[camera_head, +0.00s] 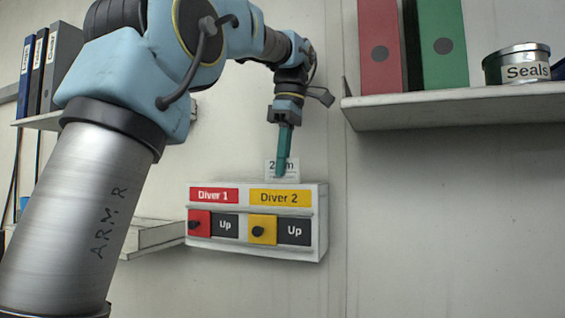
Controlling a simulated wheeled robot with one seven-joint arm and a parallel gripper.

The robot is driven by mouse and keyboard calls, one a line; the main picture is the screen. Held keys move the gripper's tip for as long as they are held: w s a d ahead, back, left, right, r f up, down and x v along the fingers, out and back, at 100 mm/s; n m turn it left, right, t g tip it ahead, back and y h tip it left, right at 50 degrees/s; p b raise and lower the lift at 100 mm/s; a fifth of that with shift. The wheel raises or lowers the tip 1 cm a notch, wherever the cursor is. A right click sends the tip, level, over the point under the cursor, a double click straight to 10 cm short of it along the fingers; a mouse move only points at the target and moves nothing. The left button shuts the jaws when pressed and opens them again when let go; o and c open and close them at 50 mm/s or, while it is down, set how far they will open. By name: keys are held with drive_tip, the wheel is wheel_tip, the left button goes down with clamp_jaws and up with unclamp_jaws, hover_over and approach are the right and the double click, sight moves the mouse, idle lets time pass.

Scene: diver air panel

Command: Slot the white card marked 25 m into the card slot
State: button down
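The white card (270,168) stands upright just above the top of the diver panel (322,225), over the Diver 2 side. Its print reads as a 2 and an m, with the middle covered by a finger. My gripper (282,172) points down with its teal fingers at the card, one finger across its front. The fingers look shut on the card, though the rear finger is hidden. The card slot cannot be made out. I cannot tell whether the card's lower edge is in it, touching the panel top, or just above.
The panel has a red knob block (199,224) and a yellow knob block (262,229), each beside an Up plate. A right shelf (450,108) holds binders and a Seals tin (517,66). Another shelf (155,236) is at lower left. The wall right of the panel is clear.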

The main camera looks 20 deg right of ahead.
drive_tip(key=shift+f, duration=0.45)
drive_tip(key=c, duration=1.6)
unclamp_jaws()
drive_tip(key=c, duration=1)
unclamp_jaws()
drive_tip(key=shift+r, duration=0.1)
